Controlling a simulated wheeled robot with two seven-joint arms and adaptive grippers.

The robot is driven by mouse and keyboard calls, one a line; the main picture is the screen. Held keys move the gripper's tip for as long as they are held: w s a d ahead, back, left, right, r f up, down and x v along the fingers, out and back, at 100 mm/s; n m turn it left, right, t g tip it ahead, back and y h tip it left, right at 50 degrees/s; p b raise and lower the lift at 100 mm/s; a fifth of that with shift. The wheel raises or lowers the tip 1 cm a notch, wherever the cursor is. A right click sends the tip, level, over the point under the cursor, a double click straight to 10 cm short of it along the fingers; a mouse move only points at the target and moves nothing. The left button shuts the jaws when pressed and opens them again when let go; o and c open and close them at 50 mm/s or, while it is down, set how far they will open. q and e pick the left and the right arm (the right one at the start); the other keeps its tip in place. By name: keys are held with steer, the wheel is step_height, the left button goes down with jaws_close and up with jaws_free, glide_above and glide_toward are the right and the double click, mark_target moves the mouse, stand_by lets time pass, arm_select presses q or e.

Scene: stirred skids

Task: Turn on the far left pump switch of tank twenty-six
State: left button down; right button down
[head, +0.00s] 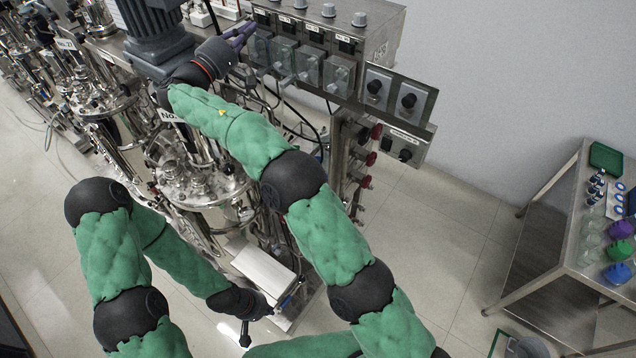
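A steel control box (318,28) stands at the upper middle, with a row of switches behind clear hinged covers (310,66) on its front. The cover at the left end (259,48) is beside my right gripper (252,34), whose purple-grey fingers look parted and empty. I cannot tell whether they touch the box. A tank (205,185) stands below the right forearm; its label (172,117) is partly hidden, so its number cannot be read. My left gripper (245,336) is low, near a white box-like part (263,270); its finger opening is too small to tell.
Black knobs on plates (408,100) and a lower switch plate (404,150) sit right of the covers. A grey motor (158,38) stands left of my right gripper. More tanks (95,95) fill the left.

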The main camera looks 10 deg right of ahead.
mark_target(266, 15)
steer(key=shift+x, duration=1.05)
steer(key=shift+r, duration=0.15)
stand_by(0.6)
steer(key=shift+w+d, duration=0.4)
steer(key=shift+d, duration=0.05)
stand_by(0.3)
steer(key=shift+a, duration=0.1)
steer(key=shift+s+a+b, duration=0.4)
steer(key=shift+s, duration=0.1)
steer(key=shift+w, duration=0.1)
steer(key=shift+w+a+p, duration=0.45)
steer(key=shift+w+a, duration=0.1)
steer(key=shift+a, duration=0.05)
